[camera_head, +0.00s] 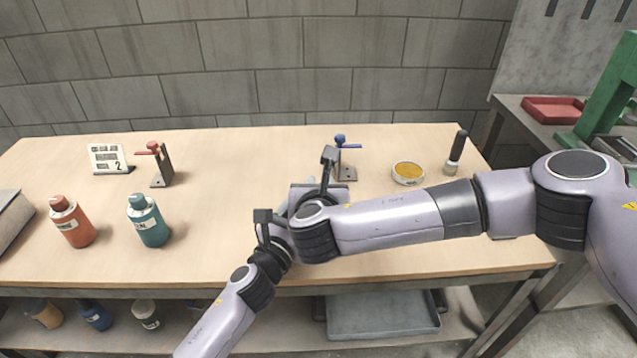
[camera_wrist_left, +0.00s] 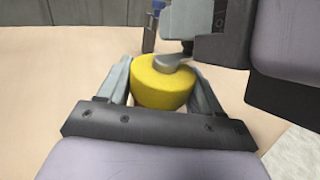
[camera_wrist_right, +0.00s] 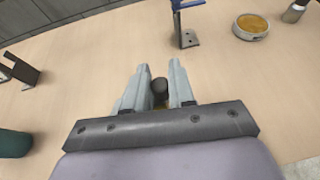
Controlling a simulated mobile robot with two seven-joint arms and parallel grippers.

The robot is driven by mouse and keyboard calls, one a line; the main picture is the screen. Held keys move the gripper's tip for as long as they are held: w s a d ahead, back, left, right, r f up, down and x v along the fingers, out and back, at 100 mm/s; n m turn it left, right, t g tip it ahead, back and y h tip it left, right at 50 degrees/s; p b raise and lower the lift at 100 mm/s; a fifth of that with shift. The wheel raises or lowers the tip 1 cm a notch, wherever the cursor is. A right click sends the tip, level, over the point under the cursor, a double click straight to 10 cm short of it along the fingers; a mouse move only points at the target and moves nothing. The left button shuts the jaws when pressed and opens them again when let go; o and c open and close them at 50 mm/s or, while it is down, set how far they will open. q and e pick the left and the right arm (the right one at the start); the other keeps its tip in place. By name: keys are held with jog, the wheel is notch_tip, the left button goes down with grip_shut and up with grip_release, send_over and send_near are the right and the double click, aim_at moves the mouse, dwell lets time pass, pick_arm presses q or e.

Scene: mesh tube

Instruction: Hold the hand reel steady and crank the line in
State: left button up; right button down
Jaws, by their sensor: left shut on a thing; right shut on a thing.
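The yellow hand reel (camera_wrist_left: 162,82) sits between the fingers of my left gripper (camera_wrist_left: 160,88) in the left wrist view, and the gripper is shut on its body. A grey crank arm (camera_wrist_left: 174,62) lies across the reel's top. In the right wrist view my right gripper (camera_wrist_right: 160,82) is shut on the crank's dark knob (camera_wrist_right: 159,86), with a bit of yellow reel below it. In the head view my two arms meet near the table's front middle and hide the reel. The line cannot be made out.
A blue-topped clamp stand (camera_head: 345,158) and a round tin with yellow contents (camera_head: 408,172) stand behind my right arm. A red-topped clamp stand (camera_head: 158,165), an orange bottle (camera_head: 72,222) and a teal bottle (camera_head: 148,221) stand at the left. The table's middle-left is clear.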

jog(key=shift+s+m+h, duration=0.15)
jog(key=shift+m+h, duration=0.45)
jog(key=shift+h, duration=0.1)
jog(key=c, duration=1)
grip_release()
jog(key=shift+s, duration=0.1)
jog(key=v, duration=1.2)
jog(key=shift+a+r, duration=0.15)
jog(key=shift+a, duration=0.05)
